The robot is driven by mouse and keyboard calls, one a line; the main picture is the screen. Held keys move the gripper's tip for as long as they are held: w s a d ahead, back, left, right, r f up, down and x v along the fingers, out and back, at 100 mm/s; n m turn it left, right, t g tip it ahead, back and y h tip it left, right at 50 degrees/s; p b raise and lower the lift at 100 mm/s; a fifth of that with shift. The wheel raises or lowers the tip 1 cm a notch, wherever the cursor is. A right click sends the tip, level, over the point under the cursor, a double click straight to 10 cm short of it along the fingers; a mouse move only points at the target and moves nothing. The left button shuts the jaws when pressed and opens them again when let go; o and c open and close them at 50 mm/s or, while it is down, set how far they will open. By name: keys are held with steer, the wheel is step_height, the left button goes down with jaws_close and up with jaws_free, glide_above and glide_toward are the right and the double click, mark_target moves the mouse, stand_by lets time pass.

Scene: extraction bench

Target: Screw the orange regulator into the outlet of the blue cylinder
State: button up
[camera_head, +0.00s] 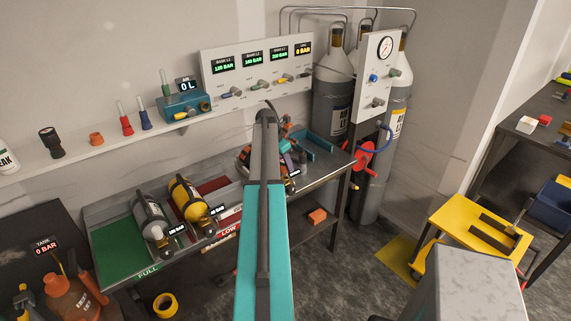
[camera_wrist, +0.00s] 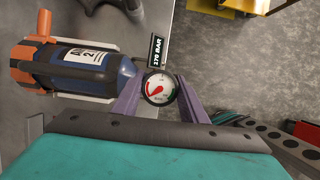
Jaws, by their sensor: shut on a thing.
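The blue cylinder (camera_wrist: 93,72) lies on its side at the left of the wrist view, with a white label and its neck end to the right. An orange clamp (camera_wrist: 35,65) with a handle grips its far end. My gripper (camera_wrist: 160,82) has its purple fingers shut around a round white gauge (camera_wrist: 159,88) with a red needle, which I take as the regulator's dial. It sits just right of the cylinder's neck. The regulator's orange body and the outlet are hidden, so I cannot tell whether they are joined. In the head view my arm covers most of this spot.
A "270 BAR" tag (camera_wrist: 156,50) stands beside the neck. In the head view, a grey cylinder (camera_head: 151,218) and a yellow cylinder (camera_head: 187,198) lie to the left on the bench. A gauge panel (camera_head: 376,78) and tall grey cylinders stand at the right.

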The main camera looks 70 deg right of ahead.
steer(key=shift+f+b, duration=0.4)
steer(key=shift+f, duration=0.75)
stand_by(0.4)
steer(key=shift+m, duration=0.3)
steer(key=m+g+y+p, duration=0.1)
steer(key=m, duration=0.3)
steer(key=shift+w+d, duration=0.1)
steer(key=shift+m+g+y+p, duration=0.5)
steer(key=shift+m+y, duration=0.3)
steer(key=shift+m, duration=1.5)
steer(key=o, duration=1.3)
steer(key=shift+c, duration=0.2)
steer(key=b+v, duration=0.4)
steer(key=v, duration=0.9)
steer(key=shift+a+r+b, duration=0.2)
steer(key=shift+r+b, duration=0.15)
steer(key=shift+r, duration=0.05)
